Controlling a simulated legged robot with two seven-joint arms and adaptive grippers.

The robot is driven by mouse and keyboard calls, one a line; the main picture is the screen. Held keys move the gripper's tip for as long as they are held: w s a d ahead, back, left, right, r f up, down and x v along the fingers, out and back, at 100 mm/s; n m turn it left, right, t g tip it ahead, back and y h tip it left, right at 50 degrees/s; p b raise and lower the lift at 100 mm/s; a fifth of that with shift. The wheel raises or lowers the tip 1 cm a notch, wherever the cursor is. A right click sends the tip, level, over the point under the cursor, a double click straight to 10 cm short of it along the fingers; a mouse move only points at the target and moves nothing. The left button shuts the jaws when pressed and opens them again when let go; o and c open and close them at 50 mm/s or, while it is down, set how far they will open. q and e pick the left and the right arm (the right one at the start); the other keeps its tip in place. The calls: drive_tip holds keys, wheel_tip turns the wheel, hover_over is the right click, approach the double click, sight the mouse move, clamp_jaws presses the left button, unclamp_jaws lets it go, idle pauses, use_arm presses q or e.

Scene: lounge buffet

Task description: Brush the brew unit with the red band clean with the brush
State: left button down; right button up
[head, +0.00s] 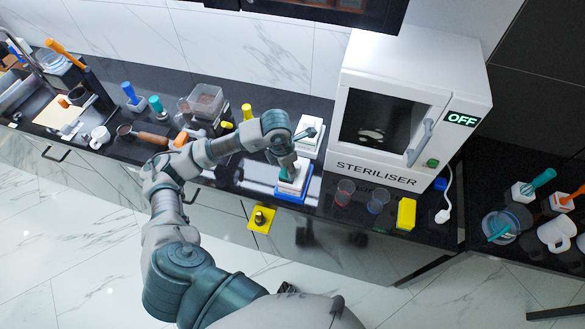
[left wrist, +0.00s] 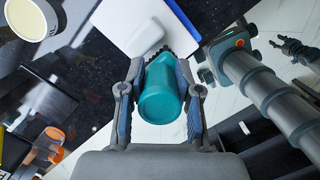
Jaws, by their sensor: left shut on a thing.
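My left gripper (left wrist: 160,85) is shut on a teal handle (left wrist: 160,97), which fills the space between its fingers in the left wrist view. In the head view my left gripper (head: 290,165) is over a white block on a blue-edged base (head: 294,194) on the dark counter. The arm hides part of this block. The tool's lower end is hidden, so I cannot tell whether bristles touch anything. I cannot make out a red band on the block. A grey arm link with dark finger-like parts (left wrist: 300,50) shows at the right of the left wrist view.
The steriliser (head: 390,110) stands right of the block, its sign reading OFF. A red-tinted glass (head: 345,190), a blue-tinted glass (head: 378,200) and a yellow block (head: 406,213) stand before it. A white unit (head: 309,137) is behind. Other tools and cups (head: 100,137) crowd the left.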

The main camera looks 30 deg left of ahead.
use_arm(q)
drive_tip(key=shift+w+d, duration=0.15)
drive_tip(key=shift+d, duration=0.55)
drive_tip(key=shift+d, duration=0.1)
drive_tip(key=shift+w+d, duration=0.15)
drive_tip(key=shift+d, duration=0.3)
drive_tip(key=shift+s+a+b, duration=0.15)
drive_tip(key=shift+a+b, duration=0.15)
drive_tip(key=shift+a, duration=0.3)
drive_tip(key=shift+s+a+b, duration=0.15)
drive_tip(key=shift+a+b, duration=0.15)
drive_tip(key=shift+a, duration=0.3)
drive_tip(key=shift+d, duration=0.1)
